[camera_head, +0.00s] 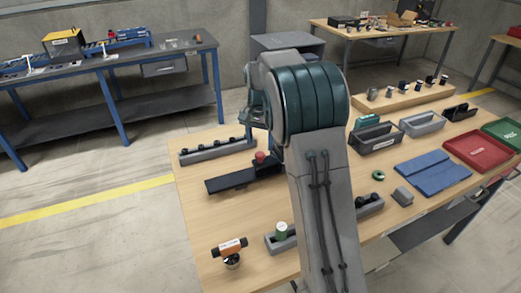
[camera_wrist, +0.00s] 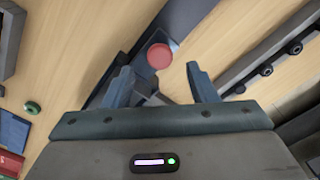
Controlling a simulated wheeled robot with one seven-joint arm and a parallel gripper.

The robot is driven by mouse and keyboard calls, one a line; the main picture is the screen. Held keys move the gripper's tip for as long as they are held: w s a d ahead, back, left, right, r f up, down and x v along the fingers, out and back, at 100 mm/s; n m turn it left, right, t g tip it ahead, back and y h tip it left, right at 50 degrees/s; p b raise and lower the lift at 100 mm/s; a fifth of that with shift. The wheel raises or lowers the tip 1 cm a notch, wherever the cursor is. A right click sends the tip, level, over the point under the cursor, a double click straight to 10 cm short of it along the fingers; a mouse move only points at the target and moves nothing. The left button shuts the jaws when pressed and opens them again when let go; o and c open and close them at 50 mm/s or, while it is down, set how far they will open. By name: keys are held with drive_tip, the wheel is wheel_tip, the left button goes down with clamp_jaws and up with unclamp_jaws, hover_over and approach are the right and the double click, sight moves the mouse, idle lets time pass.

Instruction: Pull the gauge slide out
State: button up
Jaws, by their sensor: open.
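A long dark fixture (camera_head: 228,183) lies on the wooden table, left of my arm, with a round red knob (camera_head: 260,157) at its right end. I take this knobbed piece for the gauge slide; its extent is partly hidden by my arm. In the wrist view the red knob (camera_wrist: 159,55) shows from above, on the dark fixture (camera_wrist: 150,20). My gripper (camera_wrist: 162,80) is open, its two fingers spread to either side below the knob in the picture. Nothing is seen held, and contact cannot be told.
A grey rail with several dark pegs (camera_head: 217,151) lies behind the fixture. An orange-and-black tool (camera_head: 230,247) stands at the front left. A green ring (camera_head: 378,175), blue mat (camera_head: 425,180), red tray (camera_head: 478,152) and grey bin (camera_head: 376,143) are to the right. The table's left front is mostly clear.

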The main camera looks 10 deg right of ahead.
sight(259, 154)
drive_tip(key=shift+f, duration=2.2)
clamp_jaws()
drive_tip(key=shift+a, duration=0.1)
